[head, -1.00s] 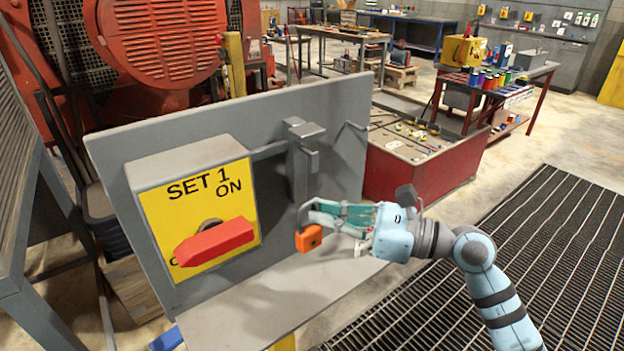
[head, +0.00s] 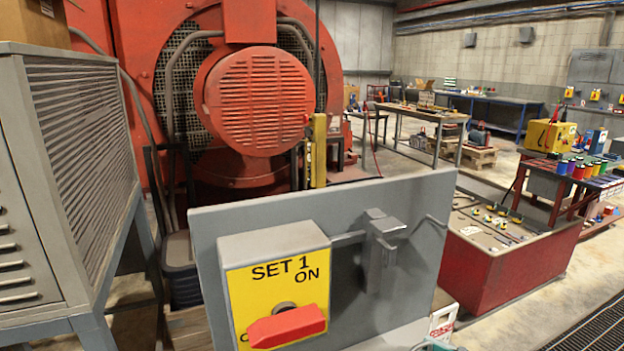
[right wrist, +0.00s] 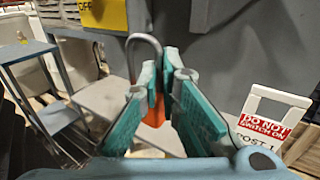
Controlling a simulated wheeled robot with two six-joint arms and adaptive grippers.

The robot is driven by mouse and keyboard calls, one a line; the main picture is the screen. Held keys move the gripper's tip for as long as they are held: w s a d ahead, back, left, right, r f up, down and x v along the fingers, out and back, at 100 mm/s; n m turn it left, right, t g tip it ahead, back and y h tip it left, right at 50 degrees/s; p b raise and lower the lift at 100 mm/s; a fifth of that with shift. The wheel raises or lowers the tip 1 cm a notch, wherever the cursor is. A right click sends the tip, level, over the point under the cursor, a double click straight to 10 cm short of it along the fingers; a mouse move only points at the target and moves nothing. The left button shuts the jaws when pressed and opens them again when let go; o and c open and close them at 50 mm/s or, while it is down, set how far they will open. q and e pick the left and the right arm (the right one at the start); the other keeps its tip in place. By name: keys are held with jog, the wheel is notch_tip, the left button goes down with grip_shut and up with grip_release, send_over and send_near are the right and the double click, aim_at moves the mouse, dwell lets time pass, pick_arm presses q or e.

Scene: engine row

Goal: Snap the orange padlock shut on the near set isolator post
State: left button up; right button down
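The near isolator is a yellow plate (head: 280,290) marked SET 1 ON with a red handle (head: 287,327). A grey post bracket (head: 380,255) stands right of it on the grey panel (head: 215,225). The orange padlock (right wrist: 153,112) hangs between my right gripper's fingertips (right wrist: 163,82), its grey shackle (right wrist: 143,42) upward and apart from the bracket. The fingers look closed on it, partly hiding its body. In the head view only a teal sliver of my right gripper (head: 432,346) shows at the bottom edge. My left gripper is out of view.
A white tag (right wrist: 268,122) reading DO NOT SWITCH ON stands at right in the wrist view. A red bench (head: 510,250) stands beyond the panel, and a grey louvred cabinet (head: 85,140) is at left.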

notch_tip(320, 180, down, 5)
jog(key=s, duration=0.3)
jog(key=shift+f, duration=0.2)
jog(key=shift+w+r, duration=0.1)
jog(key=w+a+r+b, duration=0.2)
jog(key=w+r, duration=0.4)
jog(key=r, duration=0.5)
jog(key=w+f, duration=0.1)
jog(key=w+a+f, duration=0.2)
jog(key=shift+w+f, duration=0.35)
jog(key=shift+a, duration=0.1)
notch_tip(320, 180, down, 10)
jog(key=shift+r+b, duration=0.2)
jog(key=shift+b, duration=0.95)
